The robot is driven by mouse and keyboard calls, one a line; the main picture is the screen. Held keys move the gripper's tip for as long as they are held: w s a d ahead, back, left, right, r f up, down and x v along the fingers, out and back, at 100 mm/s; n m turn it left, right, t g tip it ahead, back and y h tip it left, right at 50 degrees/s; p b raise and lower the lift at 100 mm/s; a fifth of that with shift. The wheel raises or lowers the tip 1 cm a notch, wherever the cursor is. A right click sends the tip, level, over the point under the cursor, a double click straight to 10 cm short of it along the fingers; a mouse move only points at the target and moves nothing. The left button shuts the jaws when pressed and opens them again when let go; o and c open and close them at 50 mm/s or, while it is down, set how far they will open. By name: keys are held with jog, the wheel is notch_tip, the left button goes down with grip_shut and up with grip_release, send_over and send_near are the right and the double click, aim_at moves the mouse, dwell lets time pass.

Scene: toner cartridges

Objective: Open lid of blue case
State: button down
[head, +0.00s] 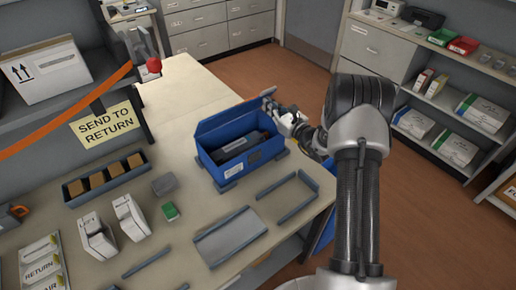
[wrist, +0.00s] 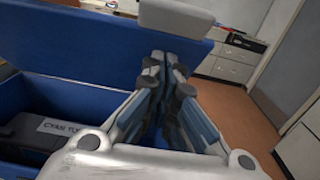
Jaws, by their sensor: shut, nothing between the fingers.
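The blue case (head: 222,172) stands on the table, and its lid (head: 232,117) is raised at the back, so the inside shows. A dark toner cartridge (head: 238,146) lies inside. In the wrist view the raised lid (wrist: 75,48) spans the upper left, with a light grey tab (wrist: 177,16) at its top edge. The cartridge (wrist: 45,138), with a label reading "CYAN TO", shows at the lower left. My gripper (head: 272,106) is at the right end of the lid. Its fingers (wrist: 165,62) are shut and empty, close to the lid; I cannot tell whether they touch it.
A grey tray (head: 230,237) and a grey bracket frame (head: 290,200) lie in front of the case. The table behind the case is clear.

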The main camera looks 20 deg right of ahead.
aim_at(265, 96)
jog(key=shift+w+a+r, duration=0.2)
jog(key=shift+w+r, duration=0.3)
jog(key=shift+w+a+r, duration=0.15)
jog(key=shift+w+r, duration=0.3)
jog(key=shift+w, duration=0.15)
jog(key=shift+w+a+r+b, duration=0.15)
jog(key=shift+w+a+r, duration=0.2)
jog(key=shift+w, duration=0.3)
jog(key=shift+w+a+r+b, duration=0.2)
jog(key=shift+w+r, duration=0.2)
jog(key=shift+w, duration=0.25)
jog(key=shift+r+b+x, duration=0.2)
jog(key=shift+b+x, duration=0.1)
jog(key=shift+x, duration=0.55)
jog(key=shift+r+b+x, duration=0.2)
jog(key=shift+b+x, duration=0.1)
jog(key=shift+x, duration=0.55)
jog(key=shift+w, duration=0.1)
